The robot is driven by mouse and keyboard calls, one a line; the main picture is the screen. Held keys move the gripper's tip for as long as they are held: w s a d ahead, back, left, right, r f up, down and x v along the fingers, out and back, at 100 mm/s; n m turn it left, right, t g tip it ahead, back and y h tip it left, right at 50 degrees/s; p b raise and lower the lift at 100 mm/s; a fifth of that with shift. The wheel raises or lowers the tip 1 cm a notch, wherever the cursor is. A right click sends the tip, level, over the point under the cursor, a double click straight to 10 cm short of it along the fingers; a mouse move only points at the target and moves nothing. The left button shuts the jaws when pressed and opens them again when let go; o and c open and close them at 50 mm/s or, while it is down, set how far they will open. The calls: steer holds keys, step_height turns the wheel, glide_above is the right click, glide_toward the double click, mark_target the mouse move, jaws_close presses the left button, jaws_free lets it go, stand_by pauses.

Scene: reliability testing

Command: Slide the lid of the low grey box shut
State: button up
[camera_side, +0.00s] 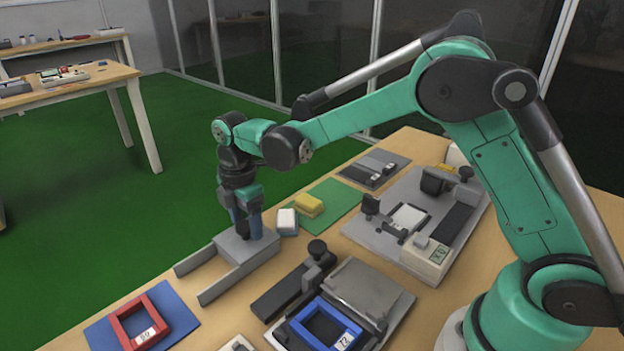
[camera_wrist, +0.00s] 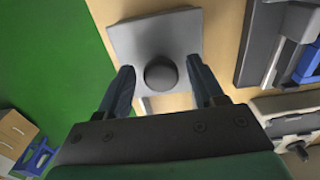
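The low grey box shows in the side view as a grey block with two parallel grey rails (camera_side: 240,280) reaching toward the lower left. Bare wood shows between the rails. Its flat grey lid (camera_wrist: 128,38) has a round black knob (camera_wrist: 161,75), seen from above in the wrist view. My gripper (camera_side: 247,230) points down over the block in the side view. In the wrist view my gripper (camera_wrist: 160,76) has one finger on each side of the knob, with a visible gap on both sides. The fingers hide part of the block and knob in the side view.
A yellow block (camera_side: 309,205) and a white-and-teal block (camera_side: 287,222) stand just right of the box. A red frame (camera_side: 118,325) on a blue mat (camera_side: 180,316) lies at the front left. A black-and-grey fixture (camera_side: 370,288) with a blue frame stands at the front.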

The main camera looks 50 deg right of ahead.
mark_target(247, 224)
steer(key=shift+r, duration=2.5)
steer(key=shift+s+r, duration=0.1)
steer(key=shift+r, duration=0.05)
steer(key=s+d+r+m+t, duration=0.1)
steer(key=s+d+m+t, duration=0.2)
steer(key=s+m, duration=0.4)
steer(key=s+d+r+m+t, duration=0.2)
steer(key=s+d+m+t, duration=0.2)
steer(key=s+m, duration=0.3)
steer(key=m, duration=0.4)
steer(key=shift+d+r, duration=0.15)
steer(key=shift+r, duration=0.1)
